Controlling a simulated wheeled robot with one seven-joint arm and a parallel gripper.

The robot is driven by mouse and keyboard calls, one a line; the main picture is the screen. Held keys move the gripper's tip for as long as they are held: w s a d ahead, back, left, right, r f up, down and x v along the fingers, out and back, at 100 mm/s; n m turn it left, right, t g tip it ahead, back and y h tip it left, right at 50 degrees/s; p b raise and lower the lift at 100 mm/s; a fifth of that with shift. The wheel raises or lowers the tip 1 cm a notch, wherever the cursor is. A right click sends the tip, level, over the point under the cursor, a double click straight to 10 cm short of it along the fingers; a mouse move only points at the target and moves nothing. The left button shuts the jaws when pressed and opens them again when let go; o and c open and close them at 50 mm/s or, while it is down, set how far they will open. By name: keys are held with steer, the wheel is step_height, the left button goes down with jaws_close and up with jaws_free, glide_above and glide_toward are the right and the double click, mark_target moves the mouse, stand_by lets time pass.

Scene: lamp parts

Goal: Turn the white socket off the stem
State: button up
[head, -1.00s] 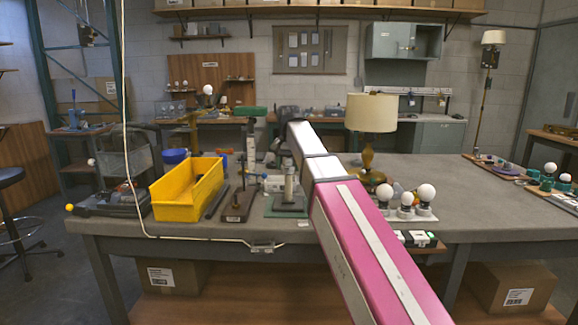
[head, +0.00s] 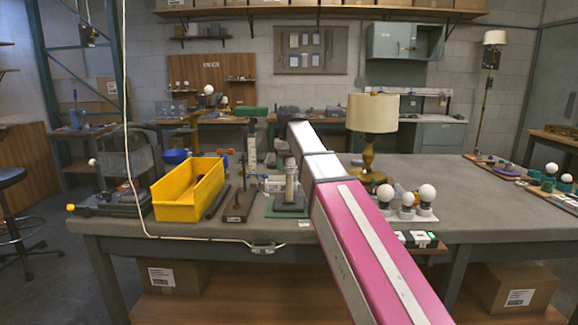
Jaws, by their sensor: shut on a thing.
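The stem (head: 290,186) is a pale upright column on a dark green base plate, standing on the grey workbench just left of my arm. My gripper (head: 284,152) hangs down from the far end of my pink and silver arm, over the top of this column. It is dark and small here, and its fingertips are hard to make out. It is shut on the white socket, at the stem's top. The socket is mostly hidden by the fingers and cannot be told apart clearly from the pale column.
A yellow bin (head: 188,190) and a dark stand with a green-topped post (head: 237,205) are to the left. A brass lamp with a cream shade (head: 373,113) and several white bulbs (head: 407,199) stand right of my arm. The bench's right part (head: 455,215) is mostly clear.

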steer(key=n, duration=0.4)
steer(key=shift+n, duration=0.3)
steer(key=shift+s+a+n, duration=0.1)
steer(key=shift+n, duration=1)
steer(key=shift+n, duration=0.9)
steer(key=n, duration=0.4)
steer(key=shift+s+r, duration=0.1)
steer(key=shift+n, duration=0.5)
